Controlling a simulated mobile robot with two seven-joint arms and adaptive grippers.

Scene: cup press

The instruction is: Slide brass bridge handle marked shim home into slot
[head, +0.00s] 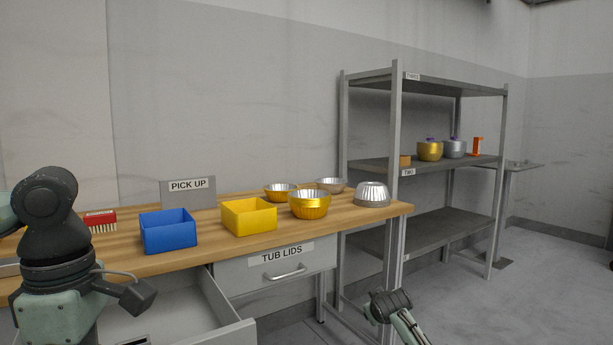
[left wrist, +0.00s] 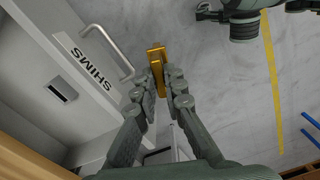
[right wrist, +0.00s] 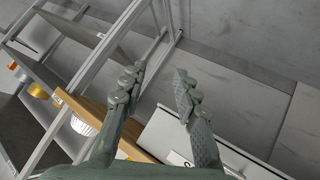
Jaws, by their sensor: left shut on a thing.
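In the left wrist view, a brass shim (left wrist: 156,56) stands out from between the fingertips of my left gripper (left wrist: 160,76), which is shut on it. It is held over the grey floor, to the right of the drawer front labelled SHIMS (left wrist: 90,68). The shim's marking cannot be read, and its lower part is hidden by the fingers. My right gripper (right wrist: 160,88) is open and empty in the right wrist view. In the head view it shows low down, right of the bench (head: 388,303). I cannot make out the slot in any view.
The wooden bench (head: 130,255) carries a blue bin (head: 168,232), a yellow bin (head: 249,217), a red brush (head: 100,218) and several metal bowls. A drawer (head: 226,335) stands open below, left of the TUB LIDS drawer (head: 300,268). A grey shelf rack (head: 420,235) stands at right.

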